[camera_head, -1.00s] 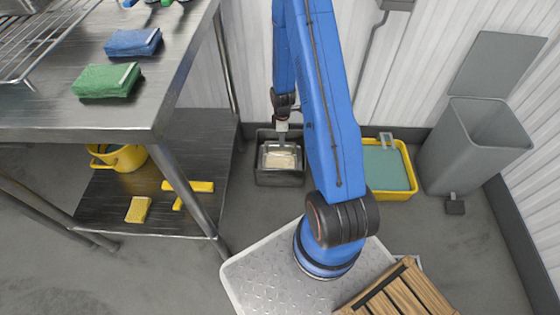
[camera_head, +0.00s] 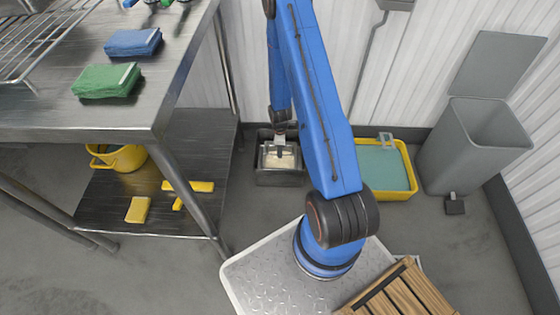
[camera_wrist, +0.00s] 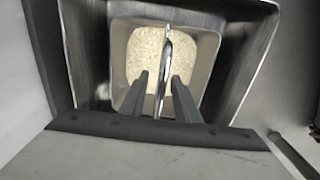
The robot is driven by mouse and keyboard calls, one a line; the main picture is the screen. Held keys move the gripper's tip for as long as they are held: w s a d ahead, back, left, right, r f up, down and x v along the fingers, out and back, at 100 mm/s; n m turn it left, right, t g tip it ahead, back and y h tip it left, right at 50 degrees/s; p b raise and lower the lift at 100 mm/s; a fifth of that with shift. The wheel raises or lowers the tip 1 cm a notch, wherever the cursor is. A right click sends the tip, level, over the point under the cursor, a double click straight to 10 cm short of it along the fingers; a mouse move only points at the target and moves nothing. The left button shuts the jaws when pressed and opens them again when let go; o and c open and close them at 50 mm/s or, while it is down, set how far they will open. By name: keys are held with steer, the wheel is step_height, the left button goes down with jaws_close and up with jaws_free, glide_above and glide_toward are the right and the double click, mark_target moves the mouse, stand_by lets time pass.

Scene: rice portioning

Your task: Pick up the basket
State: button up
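The basket (camera_head: 268,161) is a metal container with pale rice-like grains inside, sitting within a dark metal housing (camera_head: 279,179) on the floor. In the wrist view, the basket's bright wall (camera_wrist: 85,55) surrounds a pale inner area with grains. My gripper (camera_head: 280,153) reaches down over the basket. In the wrist view, the two fingers of my gripper (camera_wrist: 160,85) are apart, with a thin upright metal strip (camera_wrist: 165,65), which looks like a handle, between them. Small gaps show on both sides of the strip, so the fingers do not seem closed on it.
A yellow tub (camera_head: 408,158) with greenish contents stands right of the housing, with a grey bin (camera_head: 470,150) beyond it. A steel table (camera_head: 60,128) with a lower shelf (camera_head: 110,215) stands left. White corrugated wall (camera_head: 250,60) is close behind.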

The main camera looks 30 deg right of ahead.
steer(key=shift+f, duration=0.4)
jaws_close()
stand_by(1.2)
